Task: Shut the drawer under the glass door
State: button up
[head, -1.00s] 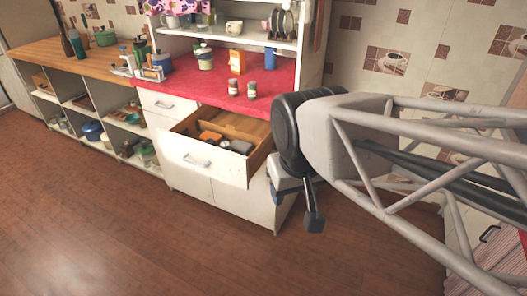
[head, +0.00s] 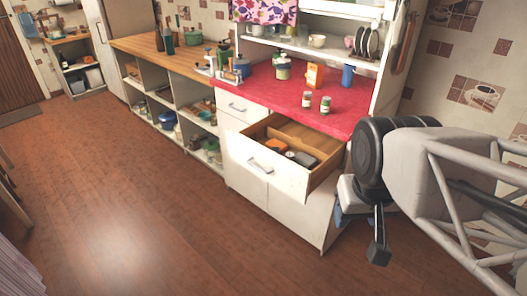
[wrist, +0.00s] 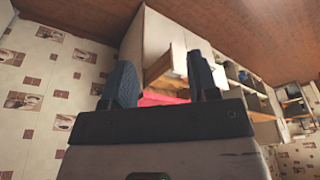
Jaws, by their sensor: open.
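The white drawer (head: 268,172) stands pulled out from the cabinet under the red counter. Its wooden inside shows, with several dark items and an orange one in it. A second white drawer (head: 240,107) to its left is shut. My gripper (wrist: 162,78) is open and empty in the wrist view, with the cabinet and the open drawer's wooden side (wrist: 158,66) beyond its blue fingers. In the head view a dark finger hangs to the right of the drawer, apart from it; the rest of my gripper is mostly hidden by my arm. I cannot make out a glass door clearly.
Two small jars (head: 325,104) stand on the red counter (head: 270,88) above the drawer. Open shelving (head: 180,95) with pots and bottles runs to the left. The brown floor (head: 140,200) in front is clear.

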jog(key=shift+w+f, duration=0.1)
jog(key=shift+w, duration=0.1)
jog(key=c, duration=0.7)
jog(key=shift+w+d+f, duration=0.1)
jog(key=shift+w+f, duration=0.05)
jog(key=shift+w, duration=0.05)
jog(key=shift+c, duration=1.3)
jog(key=shift+w+f+n+g+h, duration=0.2)
jog(key=shift+w+n+g+h, duration=0.1)
jog(key=shift+n+g, duration=0.1)
grip_shut()
jog(key=w+a+f+n+h, duration=0.2)
jog(key=w+f+n+h, duration=0.45)
jog(key=w, duration=0.45)
jog(key=w+a+f+n+h, duration=0.2)
jog(key=w+f+n+h, duration=0.4)
jog(key=w, duration=0.6)
jog(key=w+a+f+n+t, duration=0.5)
jog(key=a+f+n, duration=0.2)
jog(key=f, duration=0.3)
jog(key=w+a+f+n+t, duration=0.6)
jog(key=a+f+n, duration=0.1)
jog(key=a+f, duration=0.2)
jog(key=shift+w+a+f, duration=0.2)
jog(key=shift+a+f, duration=0.2)
jog(key=shift+a, duration=0.3)
jog(key=shift+y, duration=0.25)
